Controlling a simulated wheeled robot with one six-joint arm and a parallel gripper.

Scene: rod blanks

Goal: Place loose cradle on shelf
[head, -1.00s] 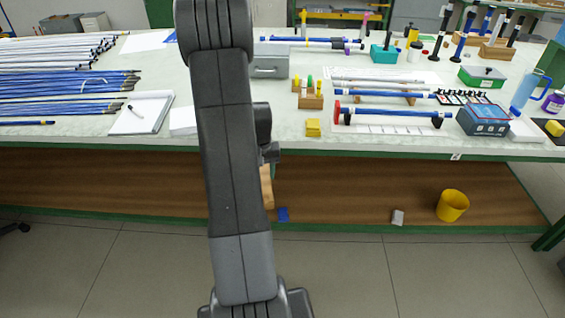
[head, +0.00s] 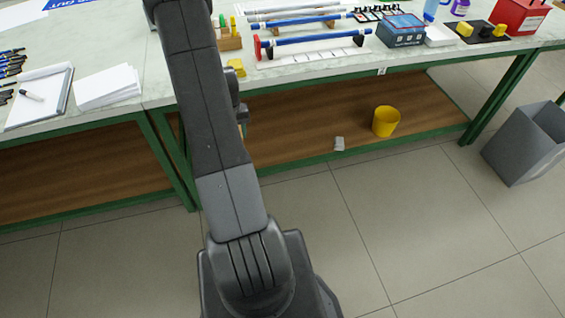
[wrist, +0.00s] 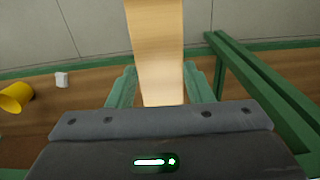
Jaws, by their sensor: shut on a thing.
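My gripper (wrist: 160,78) is shut on a light wooden piece, taken to be the loose cradle (wrist: 158,40), in the wrist view. The wood stands between two green fingers and runs up out of the frame; its full shape is not shown. The brown shelf (head: 300,120) with a green edge lies under the workbench in the head view. It also shows behind the fingers in the wrist view (wrist: 85,100). Whether the cradle touches the shelf cannot be told.
A yellow cup (head: 385,121) and a small pale block (head: 339,143) stand on the shelf, right of my arm. Green legs (head: 172,160) divide the bench. A grey bin (head: 527,143) stands at right. The shelf between my arm and the pale block looks clear.

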